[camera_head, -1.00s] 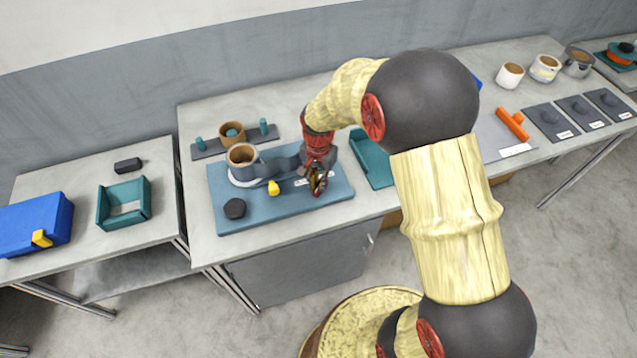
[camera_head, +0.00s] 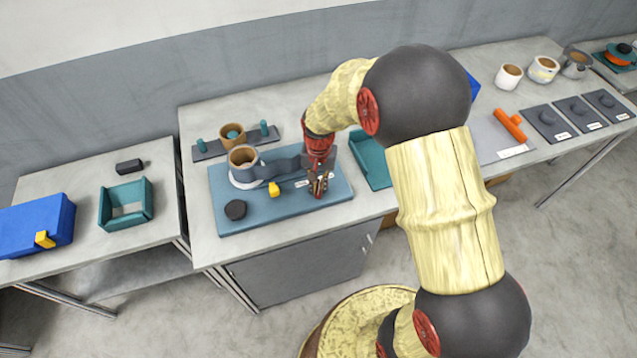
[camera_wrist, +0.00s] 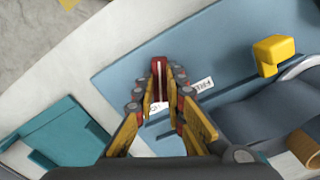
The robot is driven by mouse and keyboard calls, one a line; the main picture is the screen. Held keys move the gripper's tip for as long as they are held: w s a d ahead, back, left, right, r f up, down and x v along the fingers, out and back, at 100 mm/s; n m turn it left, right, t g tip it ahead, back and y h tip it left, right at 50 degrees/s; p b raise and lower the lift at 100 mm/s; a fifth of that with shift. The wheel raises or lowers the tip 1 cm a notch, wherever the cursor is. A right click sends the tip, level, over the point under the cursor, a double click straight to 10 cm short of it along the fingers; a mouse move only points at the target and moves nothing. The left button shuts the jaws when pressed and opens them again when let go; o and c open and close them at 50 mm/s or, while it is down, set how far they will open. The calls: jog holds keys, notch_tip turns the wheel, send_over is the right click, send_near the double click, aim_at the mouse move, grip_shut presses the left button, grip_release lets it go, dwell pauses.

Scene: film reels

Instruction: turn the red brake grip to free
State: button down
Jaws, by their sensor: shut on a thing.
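My gripper (camera_wrist: 159,92) is shut on the red brake grip (camera_wrist: 158,68), which stands between its fingertips in the wrist view. In the head view my gripper (camera_head: 318,190) is over the right part of the blue base board (camera_head: 265,216), and the grip is mostly hidden there by the fingers. A white label reading "FREE" (camera_wrist: 204,84) lies beside the grip in the wrist view. Another white label (camera_wrist: 158,106) is partly covered by the fingers. A grey-blue arm (camera_head: 280,166) on the board runs toward a brown-topped reel or cup (camera_head: 243,157).
A yellow knob (camera_head: 274,188) and a dark hexagonal knob (camera_head: 235,209) are on the board. A teal tray (camera_head: 372,160) stands just right of the board. An orange handle (camera_head: 510,124) is farther right. The board's front strip is clear.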

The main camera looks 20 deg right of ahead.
jog(key=n+p, duration=0.1)
jog(key=n, duration=0.2)
jog(key=shift+d+r+n, duration=0.1)
jog(key=shift+n, duration=0.3)
jog(key=n+p, duration=0.1)
jog(key=n, duration=0.2)
jog(key=shift+n, duration=0.3)
jog(key=n+p, duration=0.1)
jog(key=n, duration=0.2)
jog(key=shift+d+n, duration=0.15)
jog(key=shift+n, duration=0.15)
jog(key=shift+w+n, duration=0.1)
jog(key=shift+n, duration=1.5)
jog(key=c, duration=1.9)
grip_release()
jog(key=shift+o, duration=0.3)
